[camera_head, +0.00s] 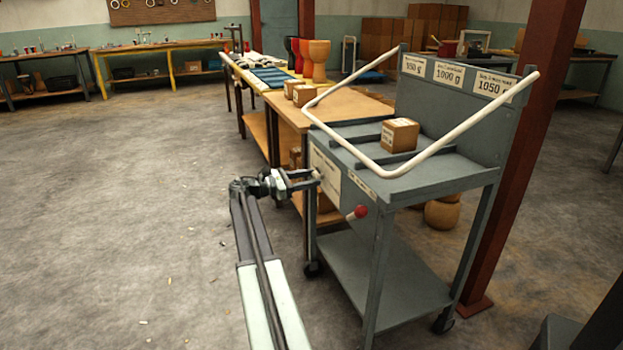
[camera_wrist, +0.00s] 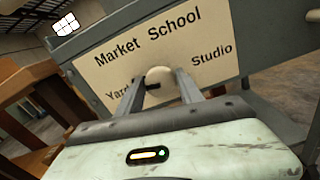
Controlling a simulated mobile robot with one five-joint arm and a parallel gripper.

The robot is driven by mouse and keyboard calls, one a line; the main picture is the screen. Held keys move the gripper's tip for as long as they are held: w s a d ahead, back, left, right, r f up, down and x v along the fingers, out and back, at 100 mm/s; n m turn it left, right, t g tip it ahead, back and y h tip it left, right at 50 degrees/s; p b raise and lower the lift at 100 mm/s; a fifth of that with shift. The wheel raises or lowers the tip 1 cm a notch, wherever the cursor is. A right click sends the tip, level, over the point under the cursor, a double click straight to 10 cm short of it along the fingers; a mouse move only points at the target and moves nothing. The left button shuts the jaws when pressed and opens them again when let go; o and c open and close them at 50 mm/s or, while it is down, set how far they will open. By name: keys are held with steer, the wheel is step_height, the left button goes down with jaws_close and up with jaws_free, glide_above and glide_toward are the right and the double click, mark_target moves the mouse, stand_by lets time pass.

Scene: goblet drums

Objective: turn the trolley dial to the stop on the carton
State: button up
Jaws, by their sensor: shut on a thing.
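The grey trolley (camera_head: 455,178) stands right of centre in the head view. Its left end panel (camera_head: 326,170) carries a cream plate, which in the wrist view (camera_wrist: 150,50) reads Market, School, Yard (partly hidden) and Studio around a round cream dial (camera_wrist: 162,88). My gripper (camera_head: 315,175) reaches the panel from the left and is shut on the dial, one finger each side (camera_wrist: 160,92). The brown carton (camera_head: 400,136) sits on the trolley top; its label is too small to read.
Weight signs (camera_head: 448,74) stand at the back. The floor left is clear.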

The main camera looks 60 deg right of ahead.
steer(key=shift+s+a+f+m, duration=0.1)
steer(key=shift+a+m, duration=0.05)
steer(key=shift+m, duration=2.25)
steer(key=shift+a+f+m, duration=0.1)
steer(key=shift+a+m, duration=0.05)
steer(key=shift+m, duration=2.25)
steer(key=o, duration=1.3)
steer(key=shift+o, duration=0.2)
steer(key=v, duration=0.8)
steer(key=shift+d, duration=0.1)
